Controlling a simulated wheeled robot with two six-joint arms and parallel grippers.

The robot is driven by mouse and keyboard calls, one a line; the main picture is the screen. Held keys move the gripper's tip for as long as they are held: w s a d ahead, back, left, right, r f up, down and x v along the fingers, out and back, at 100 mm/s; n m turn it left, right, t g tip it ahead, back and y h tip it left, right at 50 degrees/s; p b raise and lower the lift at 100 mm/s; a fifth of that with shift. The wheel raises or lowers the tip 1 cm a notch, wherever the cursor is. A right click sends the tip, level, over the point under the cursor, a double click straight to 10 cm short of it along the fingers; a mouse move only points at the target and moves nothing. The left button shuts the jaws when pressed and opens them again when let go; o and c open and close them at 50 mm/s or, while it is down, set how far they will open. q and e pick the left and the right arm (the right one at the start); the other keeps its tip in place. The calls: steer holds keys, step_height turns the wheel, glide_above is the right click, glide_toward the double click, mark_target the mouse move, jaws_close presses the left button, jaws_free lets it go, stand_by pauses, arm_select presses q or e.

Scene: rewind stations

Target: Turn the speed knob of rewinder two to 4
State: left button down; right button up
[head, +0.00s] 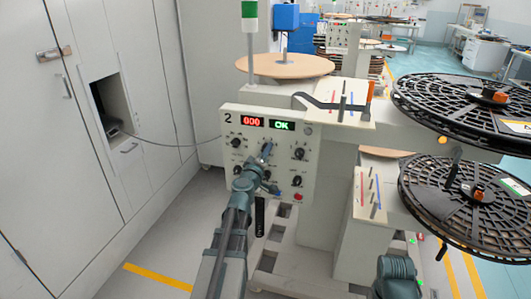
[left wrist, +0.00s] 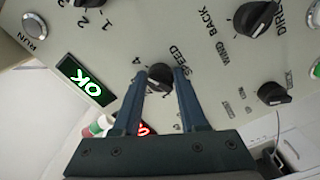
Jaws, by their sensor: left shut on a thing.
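Rewinder two's control panel (head: 230,185) is a pale plate marked 2, with a red display (head: 252,122) reading 000 and a green display (head: 283,126) reading OK. My left gripper (head: 266,153) reaches up to the middle of this panel and covers part of it. In the left wrist view, my left gripper's two fingers are on either side of the black speed knob (left wrist: 160,77), shut on it. The word SPEED is printed beside the knob, and a 4 is printed near the left finger. The knob's pointer direction is hard to tell. My right gripper is not in view.
Other black knobs surround the speed knob, such as one at the top (left wrist: 255,18) and one at the right (left wrist: 273,93). Black slatted reels (head: 470,110) stick out on the right of the machine. White cabinets (head: 95,215) stand on the left.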

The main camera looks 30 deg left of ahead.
arm_select(q)
steer(key=shift+m, duration=0.3)
steer(key=shift+c, duration=2.3)
jaws_free()
